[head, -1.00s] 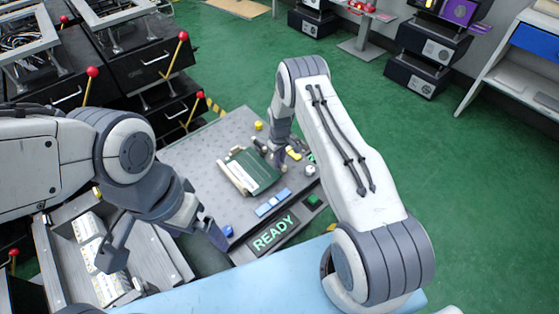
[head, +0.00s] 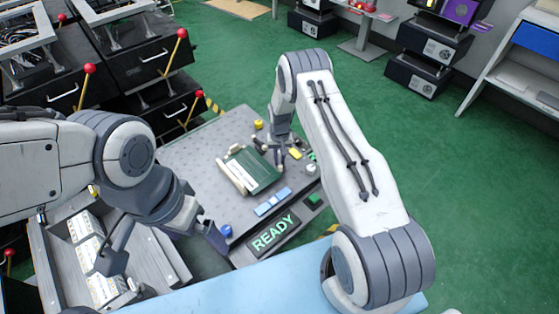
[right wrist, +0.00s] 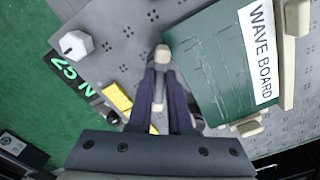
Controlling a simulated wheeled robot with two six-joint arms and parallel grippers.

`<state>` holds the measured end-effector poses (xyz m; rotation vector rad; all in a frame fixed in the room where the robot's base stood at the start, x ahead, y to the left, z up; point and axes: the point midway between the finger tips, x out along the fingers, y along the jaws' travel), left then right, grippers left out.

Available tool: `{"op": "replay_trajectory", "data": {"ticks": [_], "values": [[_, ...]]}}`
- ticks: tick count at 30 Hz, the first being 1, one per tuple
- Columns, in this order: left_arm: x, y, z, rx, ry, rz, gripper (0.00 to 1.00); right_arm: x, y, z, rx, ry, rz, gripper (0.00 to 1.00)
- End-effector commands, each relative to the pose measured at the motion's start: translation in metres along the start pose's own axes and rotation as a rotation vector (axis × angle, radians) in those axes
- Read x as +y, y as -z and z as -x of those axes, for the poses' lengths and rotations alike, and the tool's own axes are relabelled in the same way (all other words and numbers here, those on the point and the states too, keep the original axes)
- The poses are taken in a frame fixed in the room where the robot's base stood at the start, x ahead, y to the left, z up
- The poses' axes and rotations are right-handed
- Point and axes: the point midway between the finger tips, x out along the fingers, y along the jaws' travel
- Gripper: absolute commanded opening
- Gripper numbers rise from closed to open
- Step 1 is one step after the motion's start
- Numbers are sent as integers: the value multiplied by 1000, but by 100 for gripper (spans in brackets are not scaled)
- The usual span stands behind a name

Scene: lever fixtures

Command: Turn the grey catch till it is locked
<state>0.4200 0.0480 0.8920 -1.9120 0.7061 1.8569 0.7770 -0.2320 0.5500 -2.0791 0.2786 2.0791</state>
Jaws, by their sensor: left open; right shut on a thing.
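The grey catch (right wrist: 161,62) is a pale bar beside the green board in the right wrist view. My right gripper (right wrist: 161,78) is shut on it, with one dark finger on each side. In the head view my right gripper (head: 279,147) is at the board's right edge, and the catch there is too small to make out. The green board (head: 253,172) carries a white label reading WAVE BOARD (right wrist: 262,50). I cannot tell whether the catch is locked.
The grey perforated plate (head: 208,160) has a yellow button (head: 259,124), a blue knob (head: 226,231), a blue bar (head: 273,201) and a READY display (head: 274,233). Other pale clamps (right wrist: 248,126) hug the board. Red-knobbed levers (head: 182,33) stand at upper left. Open green floor lies right.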

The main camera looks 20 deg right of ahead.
Motion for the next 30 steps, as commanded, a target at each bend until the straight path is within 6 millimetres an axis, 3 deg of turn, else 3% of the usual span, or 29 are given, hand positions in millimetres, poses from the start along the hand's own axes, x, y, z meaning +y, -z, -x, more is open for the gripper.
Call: {"op": "replay_trajectory", "data": {"ticks": [18,30], "values": [[-1,-1,-14,0,0,0,100,0,0,0,-1,0,-582,0],[-1,-1,-18,0,0,0,100,0,0,0,-1,-1,-866,0]]}}
